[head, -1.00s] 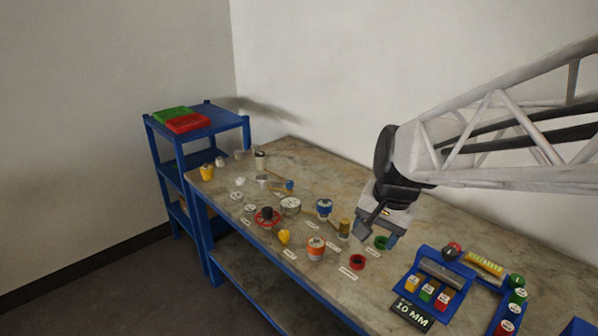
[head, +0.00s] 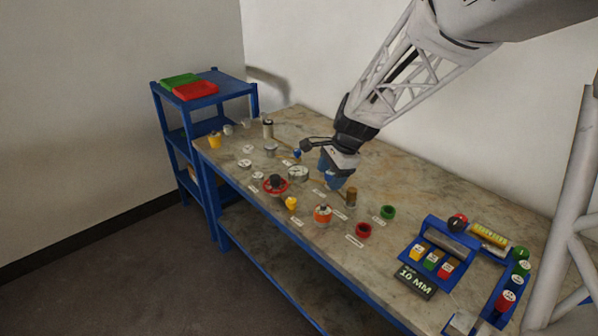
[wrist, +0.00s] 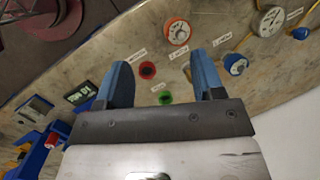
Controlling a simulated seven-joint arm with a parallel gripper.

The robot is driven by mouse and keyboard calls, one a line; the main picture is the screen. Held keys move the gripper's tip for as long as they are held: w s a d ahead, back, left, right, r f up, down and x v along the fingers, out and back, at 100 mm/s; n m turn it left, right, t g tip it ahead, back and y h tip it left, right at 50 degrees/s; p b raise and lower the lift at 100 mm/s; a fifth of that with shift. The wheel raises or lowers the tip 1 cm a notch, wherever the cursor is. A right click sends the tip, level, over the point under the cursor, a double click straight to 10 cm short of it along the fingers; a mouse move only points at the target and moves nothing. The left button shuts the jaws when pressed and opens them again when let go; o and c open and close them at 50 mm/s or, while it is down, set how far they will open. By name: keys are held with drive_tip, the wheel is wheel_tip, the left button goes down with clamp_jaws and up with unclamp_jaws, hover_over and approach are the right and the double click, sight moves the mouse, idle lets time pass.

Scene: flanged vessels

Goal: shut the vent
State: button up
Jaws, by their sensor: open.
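The labels are too small to read, so I cannot tell which fitting is the vent. My gripper (head: 333,179) is open and empty above the middle of the bench; in the wrist view its blue fingers stand wide apart.
A red ring (head: 363,230), a green ring (head: 388,212) and a brown cylinder (head: 350,196) stand near my gripper. A yellow bulb-shaped part (head: 291,203) is near the front edge. A blue block holder (head: 436,252) and "10 MM" display (head: 415,281) stand at right.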

sight(292, 200)
drive_tip(key=w+a+f+m+y, duration=0.1)
drive_tip(key=w+a+f+m, duration=0.4)
drive_tip(key=w+a+f, duration=0.3)
drive_tip(key=w+f, duration=0.4)
drive_tip(key=shift+w+a+f+m+g, duration=0.15)
drive_tip(key=shift+f+m+g, duration=0.15)
drive_tip(key=shift+f+g, duration=0.1)
drive_tip(key=shift+x, duration=3.85)
drive_tip(key=c, duration=0.9)
